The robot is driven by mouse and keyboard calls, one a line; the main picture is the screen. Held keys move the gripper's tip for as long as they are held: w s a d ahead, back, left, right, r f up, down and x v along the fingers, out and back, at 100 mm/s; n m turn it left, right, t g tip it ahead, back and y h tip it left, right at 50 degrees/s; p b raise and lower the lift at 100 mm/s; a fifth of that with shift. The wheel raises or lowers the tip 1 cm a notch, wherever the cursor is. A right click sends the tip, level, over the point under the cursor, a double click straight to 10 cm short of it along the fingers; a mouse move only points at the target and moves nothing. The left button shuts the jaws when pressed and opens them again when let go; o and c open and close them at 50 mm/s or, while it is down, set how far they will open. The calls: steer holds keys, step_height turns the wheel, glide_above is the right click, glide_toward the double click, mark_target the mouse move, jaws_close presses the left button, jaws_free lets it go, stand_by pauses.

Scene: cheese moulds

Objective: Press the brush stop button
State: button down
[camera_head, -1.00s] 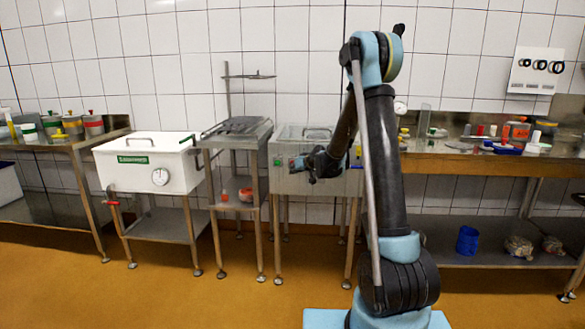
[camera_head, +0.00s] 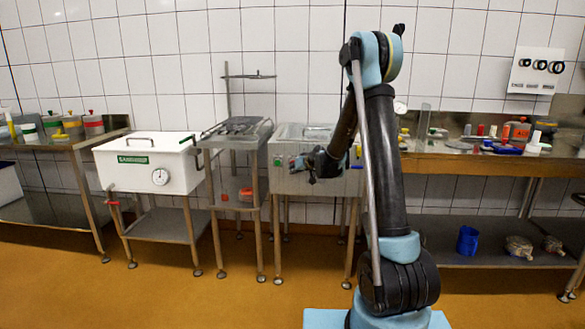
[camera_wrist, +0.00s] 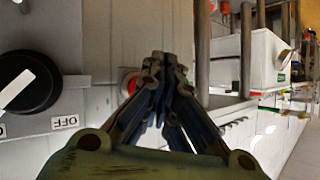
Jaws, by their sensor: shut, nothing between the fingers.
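A red button (camera_wrist: 129,84) in a pale ring is on a light panel in the wrist view, just left of my gripper's fingers and partly hidden by them. My gripper (camera_wrist: 160,58) is shut and empty, with its fingertips close to the button. Contact cannot be told. In the head view my gripper (camera_head: 298,164) is at the front of the steel tank (camera_head: 325,183). A green button (camera_head: 277,162) shows on the tank's front left, with a small red spot beside it near the fingertips. No brush-stop label is legible.
A black knob (camera_wrist: 28,82) with an OFF mark is left of the gripper in the wrist view. A white vat (camera_head: 150,165) with a dial and a steel stand (camera_head: 235,150) are left of the tank. A cluttered table (camera_head: 490,162) is to the right.

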steer(key=shift+w, duration=0.15)
steer(key=shift+w, duration=0.25)
steer(key=shift+w+r, duration=0.1)
steer(key=shift+w, duration=0.4)
stand_by(0.9)
steer(key=shift+s, duration=0.15)
stand_by(0.3)
steer(key=shift+s, duration=0.8)
steer(key=s, duration=0.5)
steer(key=shift+a, duration=0.1)
stand_by(0.7)
